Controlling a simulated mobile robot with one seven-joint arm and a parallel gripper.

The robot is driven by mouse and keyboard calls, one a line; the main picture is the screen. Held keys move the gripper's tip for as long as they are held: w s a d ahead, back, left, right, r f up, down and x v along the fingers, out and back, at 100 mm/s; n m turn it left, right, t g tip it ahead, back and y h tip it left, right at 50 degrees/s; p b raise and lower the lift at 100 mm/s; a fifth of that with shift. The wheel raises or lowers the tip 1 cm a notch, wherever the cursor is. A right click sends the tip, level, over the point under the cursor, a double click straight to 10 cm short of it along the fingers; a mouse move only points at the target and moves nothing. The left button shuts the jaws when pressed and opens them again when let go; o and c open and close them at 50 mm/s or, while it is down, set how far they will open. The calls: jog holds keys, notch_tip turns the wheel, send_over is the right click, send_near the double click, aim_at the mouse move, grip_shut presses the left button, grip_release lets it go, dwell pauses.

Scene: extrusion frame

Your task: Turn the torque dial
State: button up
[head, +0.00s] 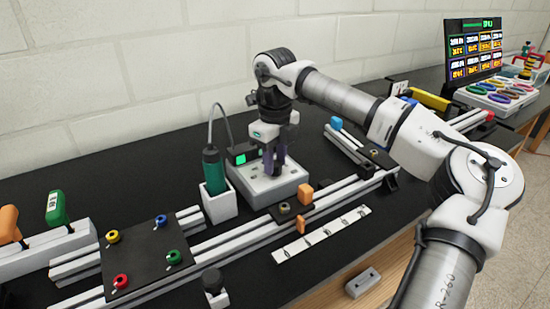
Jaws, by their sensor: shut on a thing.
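My gripper (274,171) points straight down over the top of a pale grey control box (291,183). Its fingers are shut on the torque dial, a small part on the box top that they almost wholly hide. The dial's setting cannot be read from here. A small green-lit display (240,159) stands at the back left of the box. A dark cable arcs from that area to a green power screwdriver (213,170), which stands upright in a white holder (220,207) left of the box.
Aluminium extrusion rails (235,238) with orange blocks (305,190) lie in front of the box. A black plate (140,262) with coloured knobs is at left. A marked white strip (322,233) lies front right. A monitor (474,50) and a tray of coloured rings (497,94) stand far right.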

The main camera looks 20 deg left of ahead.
aim_at(275, 164)
jog(key=o, duration=1)
jog(key=shift+r, duration=0.1)
notch_tip(275, 164, up, 14)
jog(key=shift+f+b, duration=0.15)
jog(key=shift+b, duration=0.25)
